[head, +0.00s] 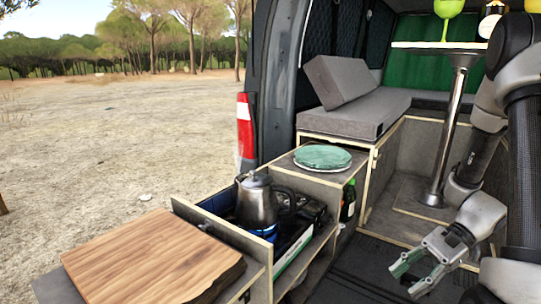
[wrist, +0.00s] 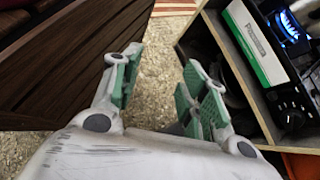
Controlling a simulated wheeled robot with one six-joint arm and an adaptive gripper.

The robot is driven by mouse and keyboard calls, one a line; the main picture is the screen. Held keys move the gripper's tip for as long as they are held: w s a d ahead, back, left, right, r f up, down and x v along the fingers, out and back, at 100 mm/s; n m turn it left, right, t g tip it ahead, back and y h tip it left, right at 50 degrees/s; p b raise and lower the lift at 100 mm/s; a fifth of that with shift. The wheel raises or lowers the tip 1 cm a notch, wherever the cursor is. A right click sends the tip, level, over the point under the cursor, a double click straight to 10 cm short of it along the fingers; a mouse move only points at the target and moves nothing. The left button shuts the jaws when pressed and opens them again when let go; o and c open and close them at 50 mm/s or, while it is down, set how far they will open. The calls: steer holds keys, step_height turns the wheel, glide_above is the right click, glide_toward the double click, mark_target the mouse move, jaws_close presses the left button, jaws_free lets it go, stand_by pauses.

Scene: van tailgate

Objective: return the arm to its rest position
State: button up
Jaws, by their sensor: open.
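My gripper (head: 422,272) hangs at the lower right of the head view, with its arm coming down from the right edge. Its two green-padded fingers are apart, with nothing between them. In the wrist view the open fingers (wrist: 158,88) point away over speckled ground (wrist: 155,50). The gripper is to the right of the pull-out kitchen unit and apart from it.
A metal kettle (head: 257,203) stands on a stove with a blue flame, which also shows in the wrist view (wrist: 288,28). A wooden board (head: 155,262) lies at front left. Green plates (head: 322,157) sit behind the kettle. A small table (head: 440,45) holds a green glass and a bottle.

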steer(key=s+d+r+n+t+h, duration=0.2)
steer(key=r+n+h, duration=0.3)
steer(key=r, duration=0.6)
steer(key=s+d+r+n+t+h, duration=0.1)
steer(key=s+r+n+t+h, duration=0.3)
steer(key=r+n, duration=0.4)
step_height(320, 180, up, 4)
steer(key=shift+d+r+n+t+h, duration=0.1)
steer(key=shift+d+n+t+h, duration=0.3)
steer(key=shift+h, duration=0.3)
